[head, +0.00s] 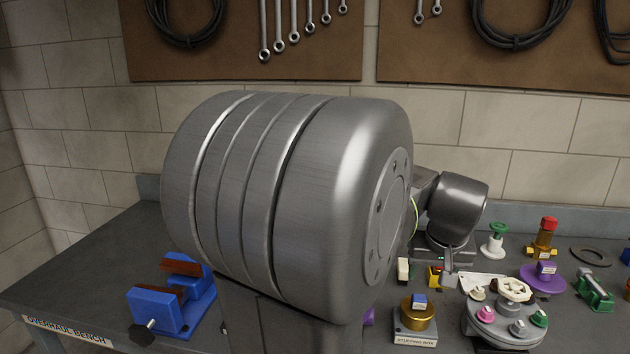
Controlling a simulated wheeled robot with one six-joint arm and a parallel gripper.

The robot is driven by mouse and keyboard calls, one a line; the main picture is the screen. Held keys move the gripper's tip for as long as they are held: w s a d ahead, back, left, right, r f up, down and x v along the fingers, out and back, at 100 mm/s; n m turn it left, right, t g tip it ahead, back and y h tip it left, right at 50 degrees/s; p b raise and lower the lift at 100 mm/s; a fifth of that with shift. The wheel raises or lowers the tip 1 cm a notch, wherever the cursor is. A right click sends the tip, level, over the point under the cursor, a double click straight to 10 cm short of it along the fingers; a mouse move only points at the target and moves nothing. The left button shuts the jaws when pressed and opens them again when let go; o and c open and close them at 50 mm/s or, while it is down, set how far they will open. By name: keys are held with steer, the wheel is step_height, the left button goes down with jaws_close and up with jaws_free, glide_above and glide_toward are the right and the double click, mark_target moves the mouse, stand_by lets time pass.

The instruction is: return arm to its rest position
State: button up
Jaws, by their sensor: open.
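My own arm fills the middle of the head view as a large grey rounded link that hides much of the bench behind it. Beyond it, at the right, a darker wrist part of my arm shows. My gripper (441,262) is small and partly visible under that wrist, low over the bench. It is open, and I see nothing held in it. A small yellow and red piece (435,277) is close below it in the picture; I cannot tell the gap between them.
The grey bench (85,270) carries a blue vise (160,308) at left. At right are a stuffing box (415,325) with a brass top, a round grey tray (497,327) with several knobs, a purple disc (543,280) and a green-handled valve part (493,240). Wrenches hang behind.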

mark_target(420, 298)
steer(key=x, duration=1.2)
steer(key=shift+f, duration=0.1)
steer(key=shift+r+p, duration=0.25)
steer(key=shift+p, duration=0.2)
